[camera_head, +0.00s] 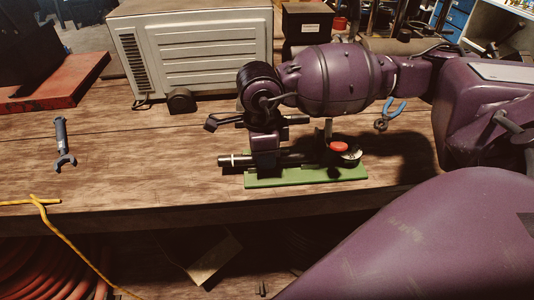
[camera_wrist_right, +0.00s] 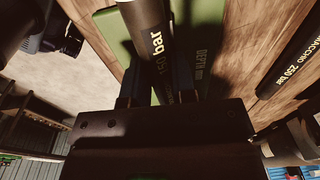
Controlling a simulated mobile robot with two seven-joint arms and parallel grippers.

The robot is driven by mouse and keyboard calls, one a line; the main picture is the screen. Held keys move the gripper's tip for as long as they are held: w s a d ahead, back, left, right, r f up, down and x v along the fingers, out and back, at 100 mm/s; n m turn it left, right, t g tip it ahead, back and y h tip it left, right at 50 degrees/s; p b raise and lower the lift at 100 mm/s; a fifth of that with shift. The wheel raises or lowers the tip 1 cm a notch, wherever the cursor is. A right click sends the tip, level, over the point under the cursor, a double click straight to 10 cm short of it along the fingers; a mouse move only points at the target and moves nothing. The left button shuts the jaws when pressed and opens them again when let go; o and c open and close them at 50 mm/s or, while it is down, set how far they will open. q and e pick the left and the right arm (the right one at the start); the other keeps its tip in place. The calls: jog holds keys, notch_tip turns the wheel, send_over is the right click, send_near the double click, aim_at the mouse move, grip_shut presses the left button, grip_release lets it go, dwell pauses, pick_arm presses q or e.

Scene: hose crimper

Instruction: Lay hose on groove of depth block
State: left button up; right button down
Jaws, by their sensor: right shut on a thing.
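A green depth block (camera_head: 306,178) lies flat near the front of the wooden bench. A black hose (camera_head: 228,160) with a pale band near its left end runs left to right along it, its left end past the block. My right gripper (camera_head: 265,168) points down over the block's left part, shut on the hose. In the right wrist view, the hose (camera_wrist_right: 147,30) passes between the fingers (camera_wrist_right: 155,88), with the green block (camera_wrist_right: 115,35) under it. I cannot tell whether the hose touches the groove. My left gripper is not in view.
A red button (camera_head: 339,147) and a dark round part stand at the block's right end. Another black hose (camera_wrist_right: 290,62) lies beside the block in the wrist view. A grey-white machine (camera_head: 190,50) stands behind, a wrench-like tool (camera_head: 63,145) lies left, and blue-handled pliers (camera_head: 390,112) lie right.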

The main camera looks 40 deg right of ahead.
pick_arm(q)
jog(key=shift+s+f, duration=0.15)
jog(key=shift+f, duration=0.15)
pick_arm(e)
jog(key=shift+s+f, duration=0.3)
jog(key=shift+f, duration=0.65)
jog(key=c, duration=0.8)
grip_release()
jog(key=shift+f, duration=0.1)
jog(key=shift+c, duration=0.2)
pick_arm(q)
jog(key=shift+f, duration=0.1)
pick_arm(e)
jog(key=shift+g, duration=0.3)
jog(key=shift+a, duration=0.1)
jog(key=shift+w+r+p, duration=0.15)
jog(key=shift+r+p, duration=0.25)
jog(key=shift+r, duration=0.4)
jog(key=shift+w+a+r+p, duration=0.1)
jog(key=shift+r+p, duration=0.2)
jog(key=shift+r, duration=0.4)
jog(key=shift+r+p, duration=0.4)
jog(key=shift+r, duration=0.5)
jog(key=shift+w+d+r+p, duration=0.15)
jog(key=shift+r+p, duration=0.85)
jog(key=shift+r, duration=1.1)
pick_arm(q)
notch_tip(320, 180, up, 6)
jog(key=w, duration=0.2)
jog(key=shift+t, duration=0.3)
